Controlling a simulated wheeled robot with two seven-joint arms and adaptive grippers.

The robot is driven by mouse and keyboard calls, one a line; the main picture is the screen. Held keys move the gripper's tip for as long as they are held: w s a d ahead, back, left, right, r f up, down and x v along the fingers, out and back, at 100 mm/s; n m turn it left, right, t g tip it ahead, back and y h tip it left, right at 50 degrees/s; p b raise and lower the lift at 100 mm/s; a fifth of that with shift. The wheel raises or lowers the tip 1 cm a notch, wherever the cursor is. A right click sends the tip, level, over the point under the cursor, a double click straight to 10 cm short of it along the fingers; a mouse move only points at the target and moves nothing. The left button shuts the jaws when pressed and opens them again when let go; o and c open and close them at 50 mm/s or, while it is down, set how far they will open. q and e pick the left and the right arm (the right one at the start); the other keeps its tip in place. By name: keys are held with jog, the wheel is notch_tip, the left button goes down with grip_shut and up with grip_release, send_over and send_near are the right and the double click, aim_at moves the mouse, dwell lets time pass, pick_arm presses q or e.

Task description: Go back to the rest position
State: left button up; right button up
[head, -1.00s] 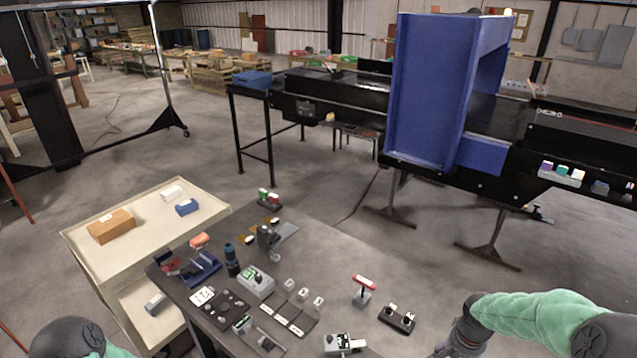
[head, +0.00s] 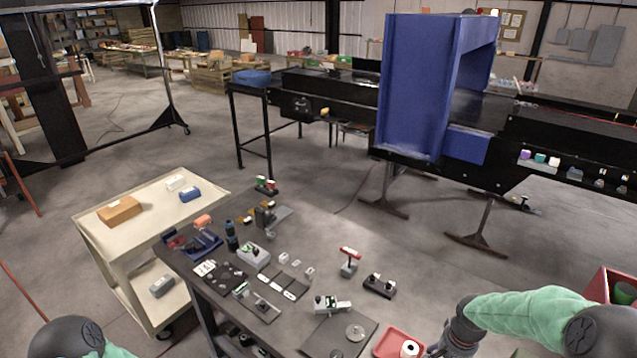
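My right arm (head: 530,312) comes in from the lower right with its green sleeve. Its wrist points down and left, and the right gripper (head: 440,349) is cut off by the bottom edge, so its fingers do not show. Beside it on the table is a red tray (head: 388,342) with a white, dark-centred round part (head: 409,348). My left gripper is out of view.
The work table (head: 318,258) holds small devices, a red-topped stand (head: 349,258) and a blue holder (head: 203,243). A cream cart (head: 146,215) with boxes stands left. The blue detector arch (head: 415,95) and conveyor stand behind. A red bin (head: 612,290) is at right. Floor lies between.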

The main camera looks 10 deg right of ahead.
jog(key=w+a+f+n+y, duration=0.1)
jog(key=a+f+n, duration=0.1)
jog(key=a+f, duration=0.5)
jog(key=w+a+f+n+y, duration=0.15)
jog(key=a+f, duration=0.35)
jog(key=a, duration=0.5)
jog(key=s+a+f+n+y, duration=0.1)
jog(key=s+a+f, duration=0.35)
jog(key=a, duration=0.25)
jog(key=s+a+f+n, duration=0.2)
jog(key=s+a+f, duration=0.25)
jog(key=a, duration=0.25)
pick_arm(q)
notch_tip(320, 180, down, 26)
jog(key=b, duration=2.5)
jog(key=shift+w+r, duration=0.25)
jog(key=shift+w, duration=0.2)
pick_arm(e)
notch_tip(320, 180, down, 23)
jog(key=w, duration=0.1)
jog(key=shift+w+a+n, duration=0.3)
jog(key=shift+a+n, duration=0.05)
jog(key=shift+a, duration=0.1)
